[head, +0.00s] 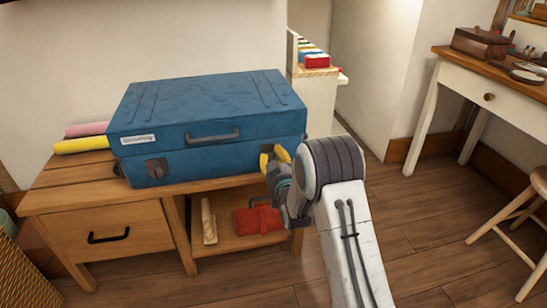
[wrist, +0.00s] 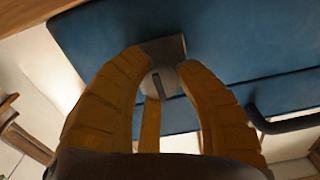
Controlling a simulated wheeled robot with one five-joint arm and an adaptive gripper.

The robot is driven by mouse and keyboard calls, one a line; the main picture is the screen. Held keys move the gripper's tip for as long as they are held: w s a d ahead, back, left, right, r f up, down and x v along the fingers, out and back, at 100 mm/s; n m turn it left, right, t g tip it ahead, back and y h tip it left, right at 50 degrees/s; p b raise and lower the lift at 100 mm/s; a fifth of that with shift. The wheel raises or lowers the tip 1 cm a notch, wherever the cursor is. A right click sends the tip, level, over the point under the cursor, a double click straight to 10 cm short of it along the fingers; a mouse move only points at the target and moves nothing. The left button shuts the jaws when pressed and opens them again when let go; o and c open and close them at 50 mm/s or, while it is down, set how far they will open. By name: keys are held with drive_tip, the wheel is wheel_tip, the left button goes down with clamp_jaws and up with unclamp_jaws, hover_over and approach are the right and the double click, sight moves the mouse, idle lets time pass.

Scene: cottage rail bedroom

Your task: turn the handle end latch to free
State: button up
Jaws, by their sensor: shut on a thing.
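The blue case (head: 205,115) lies closed on the wooden bench, with its dark handle (head: 212,135) on the front. One dark latch (head: 157,168) is at the front left. My gripper (head: 273,157) is at the front right corner, where its yellow fingers and my arm hide the latch there. In the wrist view that latch (wrist: 165,48) shows as a dark plate with a round grey knob (wrist: 162,83) and a dark slot. My gripper (wrist: 165,72) is shut on the knob, fingers on both sides. The handle also shows at the right of the wrist view (wrist: 290,123).
A desk (head: 500,95) and stool stand right; floor between is clear.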

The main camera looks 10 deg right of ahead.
clamp_jaws()
drive_tip(key=shift+n, duration=0.3)
drive_tip(key=n, duration=1.2)
drive_tip(key=shift+n, duration=2.6)
